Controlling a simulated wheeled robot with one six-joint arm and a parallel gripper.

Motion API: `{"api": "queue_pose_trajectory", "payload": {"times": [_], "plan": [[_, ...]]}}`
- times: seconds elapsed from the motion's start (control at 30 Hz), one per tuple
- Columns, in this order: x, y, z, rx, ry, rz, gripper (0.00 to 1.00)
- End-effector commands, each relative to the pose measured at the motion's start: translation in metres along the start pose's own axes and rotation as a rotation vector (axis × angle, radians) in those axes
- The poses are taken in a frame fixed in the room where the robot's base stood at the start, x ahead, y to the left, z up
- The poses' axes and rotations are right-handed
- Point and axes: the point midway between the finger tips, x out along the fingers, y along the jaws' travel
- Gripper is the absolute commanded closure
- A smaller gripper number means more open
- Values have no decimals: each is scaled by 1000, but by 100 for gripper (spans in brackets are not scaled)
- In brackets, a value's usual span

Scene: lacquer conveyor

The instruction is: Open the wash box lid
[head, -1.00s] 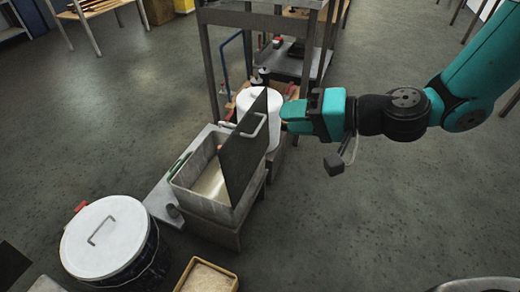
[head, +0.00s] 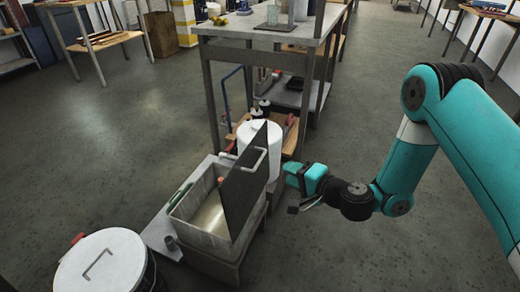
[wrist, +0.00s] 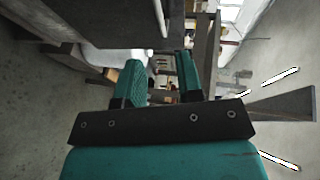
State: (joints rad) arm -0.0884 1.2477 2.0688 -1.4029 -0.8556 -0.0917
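The wash box (head: 222,240) is an open-topped grey bin with pale liquid inside, left of my gripper in the head view. Its dark flat lid (head: 243,185) stands steeply raised along the box's right side, leaving the top uncovered. A pale bar handle (head: 262,154) is on the lid near its upper end. My gripper (head: 286,172) is just right of the lid and appears apart from it. In the wrist view my gripper (wrist: 161,75) has its two teal fingers spread, and I see nothing held between them.
A white cylindrical container (head: 262,133) stands behind the lid. A metal workbench (head: 255,52) with a lower shelf is beyond it. A white-lidded drum (head: 100,262) is at the front left. The floor right of the box is clear apart from my arm.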

Motion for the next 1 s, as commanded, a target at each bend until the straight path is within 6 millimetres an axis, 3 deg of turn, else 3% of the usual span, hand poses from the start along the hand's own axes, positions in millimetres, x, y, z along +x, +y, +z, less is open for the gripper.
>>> {"api": "queue_pose_trajectory", "payload": {"times": [0.07,0.4,0.6,0.8,1.0], "plan": [[7,-8,1,-1,-3,-1,66],[79,-1,2,-7,-4,-6,66],[112,0,2,-5,-3,-3,66],[126,0,1,-1,0,-2,66],[127,0,1,0,0,-1,66]]}}
